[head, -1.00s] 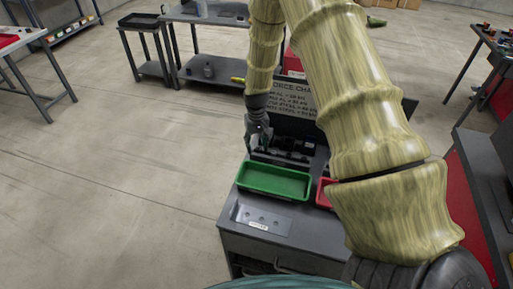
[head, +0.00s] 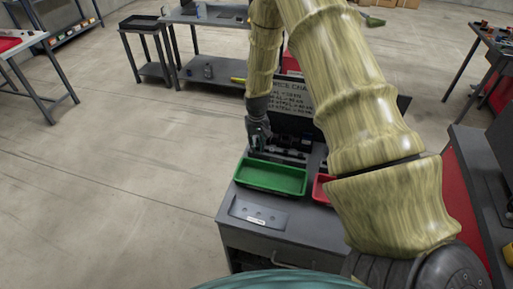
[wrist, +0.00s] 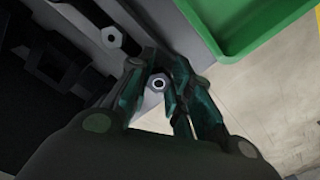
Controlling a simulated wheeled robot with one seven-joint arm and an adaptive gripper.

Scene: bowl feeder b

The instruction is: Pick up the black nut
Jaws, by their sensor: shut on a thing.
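A small dark nut (wrist: 158,76) with a bright hole sits between the fingertips of my gripper (wrist: 160,82) in the wrist view. My gripper is shut on it. In the head view my gripper (head: 257,146) is behind the green tray, close to the dark feeder, and the nut is too small to make out. A second, lighter grey hex nut (wrist: 112,36) lies on a grey surface beyond my fingers, up and left of the held nut.
A green tray (head: 270,178) sits on the grey cabinet top, with a red tray (head: 321,188) to its right. The green tray's edge (wrist: 212,40) is right of my fingers in the wrist view. A dark feeder (head: 292,143) and a lettered board (head: 290,98) stand behind.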

